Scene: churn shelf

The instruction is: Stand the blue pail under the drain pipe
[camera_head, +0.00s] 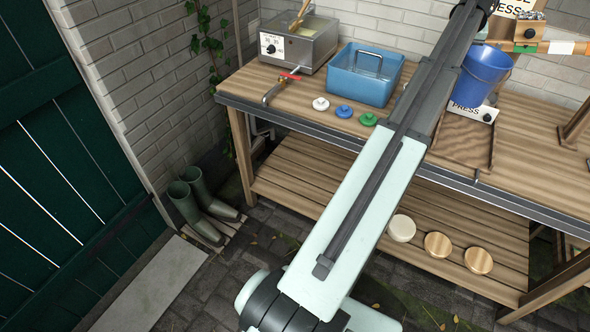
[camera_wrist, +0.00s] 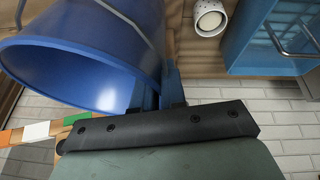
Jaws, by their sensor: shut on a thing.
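The blue pail (camera_head: 482,76) hangs above the right part of the bench, upright or slightly tilted, beside my arm. It fills the upper left of the wrist view (camera_wrist: 85,62), with its open mouth showing. My gripper (camera_wrist: 173,98) is shut on the pail at its rim or side; the exact grip is partly hidden. In the head view my arm's end hides the gripper. A brass drain pipe (camera_head: 272,94) with a red lever (camera_head: 290,77) comes out of the steel vat (camera_head: 300,45) at the bench's left end, far to the left of the pail.
A blue basin (camera_head: 364,75) with a wire handle stands right of the vat. White (camera_head: 320,103), blue (camera_head: 343,111) and green (camera_head: 368,119) lids lie near the front edge. A wooden tray (camera_head: 464,140) and PRESS card (camera_head: 474,110) are below the pail. Boots (camera_head: 202,205) stand on the floor.

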